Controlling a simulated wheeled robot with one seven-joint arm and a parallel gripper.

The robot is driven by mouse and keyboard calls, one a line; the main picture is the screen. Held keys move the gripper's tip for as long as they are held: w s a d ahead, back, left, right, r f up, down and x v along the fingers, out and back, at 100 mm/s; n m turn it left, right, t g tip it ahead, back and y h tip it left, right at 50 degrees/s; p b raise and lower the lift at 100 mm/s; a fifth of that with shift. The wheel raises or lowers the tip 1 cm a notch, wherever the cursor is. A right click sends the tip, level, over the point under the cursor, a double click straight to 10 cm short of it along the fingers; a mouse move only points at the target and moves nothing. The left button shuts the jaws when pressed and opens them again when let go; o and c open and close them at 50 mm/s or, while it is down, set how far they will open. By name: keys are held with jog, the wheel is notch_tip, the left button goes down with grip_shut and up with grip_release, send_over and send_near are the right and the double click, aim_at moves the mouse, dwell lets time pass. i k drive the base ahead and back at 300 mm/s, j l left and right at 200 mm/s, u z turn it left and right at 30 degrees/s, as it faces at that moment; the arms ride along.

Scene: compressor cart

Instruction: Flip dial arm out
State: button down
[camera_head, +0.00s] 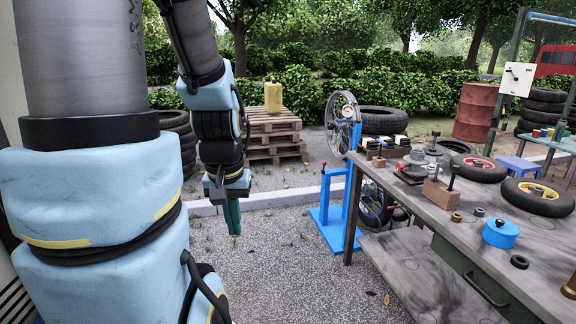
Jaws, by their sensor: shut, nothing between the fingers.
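My gripper (232,218) hangs pointing down over the gravel, left of the blue stand. Its teal fingers are together, with nothing between them. The blue stand (352,200) stands on the ground at the table's left end and carries a spoked wheel (343,112) at its top. A short blue arm (336,172) with a small red tip sticks out from the post to the left, toward my gripper but well apart from it. This may be the dial arm; no dial face can be made out on it.
A workbench (420,225) with tyres, a blue tin (500,233) and small parts fills the right. Pallets (270,138) with a yellow canister (273,97) stand behind. A white board (516,79) with a pointer is at upper right. Gravel between gripper and stand is clear.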

aim_at(347, 107)
jog(key=i+l, duration=0.15)
jog(key=i, duration=0.75)
jog(key=i+l+z, duration=0.1)
jog(key=i, duration=0.8)
jog(key=i+l+u, duration=0.3)
jog(key=i, duration=0.35)
jog(key=i+l+u, duration=0.25)
jog(key=i+l, duration=0.5)
